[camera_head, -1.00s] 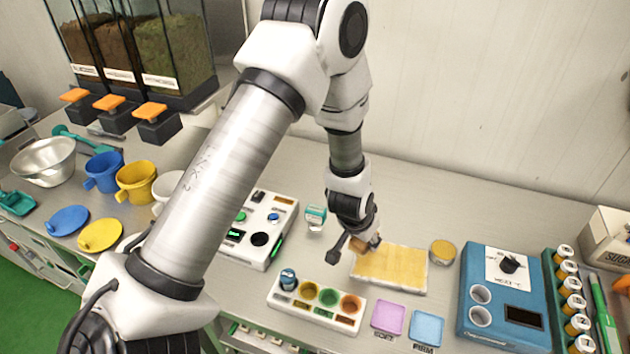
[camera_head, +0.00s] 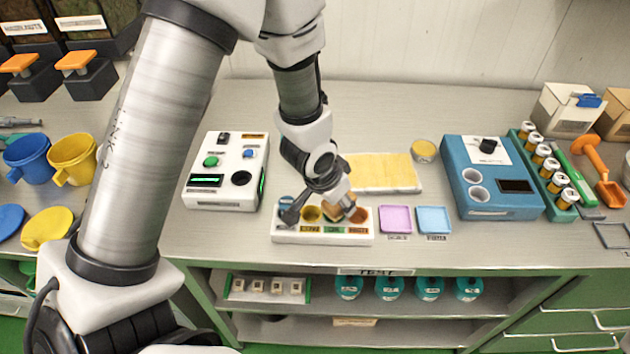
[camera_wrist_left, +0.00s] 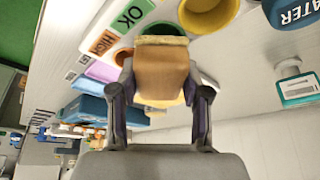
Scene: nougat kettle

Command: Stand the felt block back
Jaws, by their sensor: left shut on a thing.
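The felt block (camera_wrist_left: 162,72), tan with a fuzzy pale-yellow layer at its far end, is between the fingers of my left gripper (camera_wrist_left: 160,92). The gripper is shut on it. In the head view, my left gripper (camera_head: 337,207) is over the white holder (camera_head: 322,238) with coloured wells, and only part of the block shows. In the wrist view the block's far end overlaps the green well (camera_wrist_left: 165,29); I cannot tell whether it touches the holder. The yellow well (camera_head: 311,214) and orange well (camera_head: 359,216) lie to either side. My right gripper is not in view.
A yellow pad (camera_head: 385,172) lies behind the holder. Purple (camera_head: 396,220) and blue (camera_head: 433,220) squares lie to its right, before the blue device (camera_head: 490,185). A white control box (camera_head: 226,172) is at left. The counter's front edge is close.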

